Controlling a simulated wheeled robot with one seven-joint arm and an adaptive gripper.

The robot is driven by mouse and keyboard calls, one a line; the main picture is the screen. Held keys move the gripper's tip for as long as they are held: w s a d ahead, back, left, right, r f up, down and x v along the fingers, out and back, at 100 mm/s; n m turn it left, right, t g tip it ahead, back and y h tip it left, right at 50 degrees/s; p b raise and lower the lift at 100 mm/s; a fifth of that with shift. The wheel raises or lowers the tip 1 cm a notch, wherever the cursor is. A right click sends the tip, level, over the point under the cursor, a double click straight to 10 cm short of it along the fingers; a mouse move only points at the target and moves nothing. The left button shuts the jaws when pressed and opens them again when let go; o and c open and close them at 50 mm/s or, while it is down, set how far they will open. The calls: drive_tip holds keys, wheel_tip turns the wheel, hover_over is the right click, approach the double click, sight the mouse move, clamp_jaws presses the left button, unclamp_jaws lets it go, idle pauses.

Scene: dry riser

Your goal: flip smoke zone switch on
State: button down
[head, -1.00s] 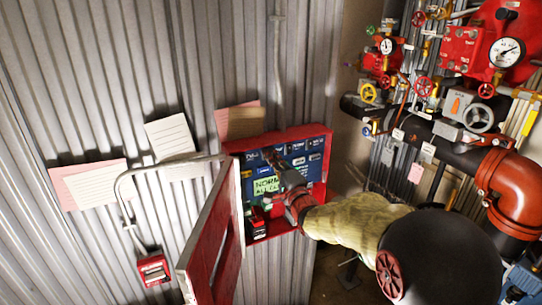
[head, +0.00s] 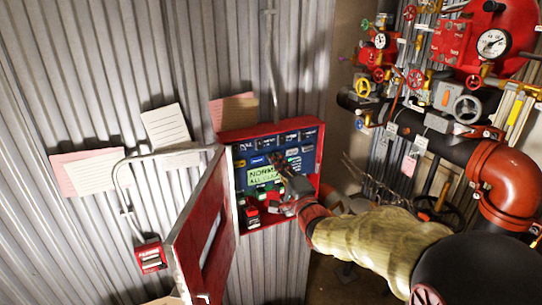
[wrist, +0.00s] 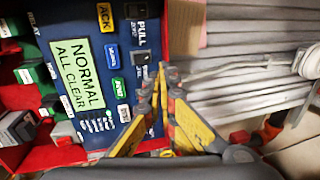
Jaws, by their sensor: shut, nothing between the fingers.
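The red control panel (head: 317,165) is open, with a blue face and a green display (head: 264,176) reading NORMAL, ALL CLEAR. It also shows in the wrist view, with the display (wrist: 76,73) at left. A row of labelled controls runs along the panel's top. In the wrist view, a label reading PULL (wrist: 140,35) sits beside a dark switch (wrist: 137,11), with another dark switch (wrist: 139,58) closer to my fingers. I cannot read which one is the smoke zone switch. My gripper (head: 277,160) is shut and empty in front of the panel's right part. Its fingertips (wrist: 164,72) partly hide the face; contact cannot be told.
The panel's red door (head: 205,230) hangs open to the left. A conduit (head: 122,185) runs to a small red box (head: 150,256) on the corrugated wall. Pipes (head: 440,145), valves and gauges crowd the right side. Paper notes (head: 165,124) hang left of the panel.

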drive_tip(key=v, duration=0.4)
drive_tip(key=shift+s+r, duration=0.15)
drive_tip(key=shift+r, duration=0.2)
